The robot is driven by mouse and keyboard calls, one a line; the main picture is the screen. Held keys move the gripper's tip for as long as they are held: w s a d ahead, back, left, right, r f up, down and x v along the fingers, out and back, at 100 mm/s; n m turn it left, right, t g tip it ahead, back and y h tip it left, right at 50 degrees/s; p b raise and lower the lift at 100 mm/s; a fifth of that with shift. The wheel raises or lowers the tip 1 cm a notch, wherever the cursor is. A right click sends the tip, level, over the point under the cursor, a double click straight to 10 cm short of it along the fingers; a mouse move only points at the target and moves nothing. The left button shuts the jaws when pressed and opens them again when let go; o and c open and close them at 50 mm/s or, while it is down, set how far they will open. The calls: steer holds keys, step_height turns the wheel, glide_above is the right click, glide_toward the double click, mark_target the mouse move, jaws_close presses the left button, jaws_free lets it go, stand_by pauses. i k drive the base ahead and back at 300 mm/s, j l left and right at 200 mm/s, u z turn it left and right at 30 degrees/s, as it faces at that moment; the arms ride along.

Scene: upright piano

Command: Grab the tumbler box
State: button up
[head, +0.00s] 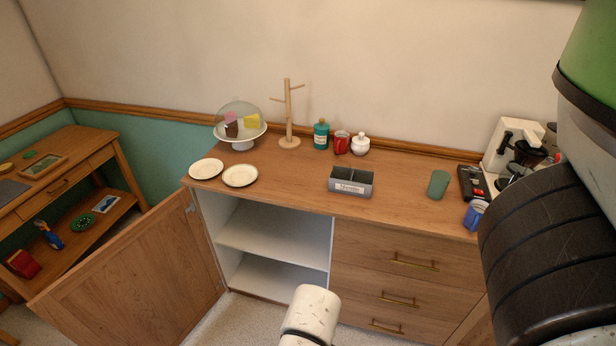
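A grey open-topped box (350,182) with a divider and a white label on its front stands upright on the wooden sideboard top (290,182), near the front edge. It looks like the tumbler box, but the label lettering is too small to read surely. The compartments look dark and empty, though their floors are partly hidden. Nothing is touching the box. My gripper is not in view.
The cabinet door (140,275) hangs open at left, beside empty white shelves (275,235). Two plates (240,176), a domed cake stand (243,143), a mug tree (289,115), a red mug (341,142), a green tumbler (438,184) and a coffee machine (512,150) share the top.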

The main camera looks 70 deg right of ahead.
mark_target(352, 187)
steer(key=i+u, duration=0.15)
steer(key=i, duration=0.4)
steer(key=i+l+u, duration=0.2)
steer(key=i, duration=0.35)
steer(key=i+l+u, duration=0.15)
steer(key=i, duration=0.35)
steer(key=i+u, duration=0.3)
steer(key=i, duration=0.4)
steer(key=i+z, duration=0.2)
steer(key=z, duration=1)
steer(key=j+z, duration=0.1)
steer(key=z, duration=0.35)
steer(key=j+z, duration=0.1)
steer(key=z, duration=0.35)
steer(key=j+z, duration=0.1)
steer(key=z, duration=0.35)
steer(key=j+z, duration=0.1)
steer(key=z, duration=0.85)
steer(key=j+z, duration=0.15)
steer(key=z, duration=0.75)
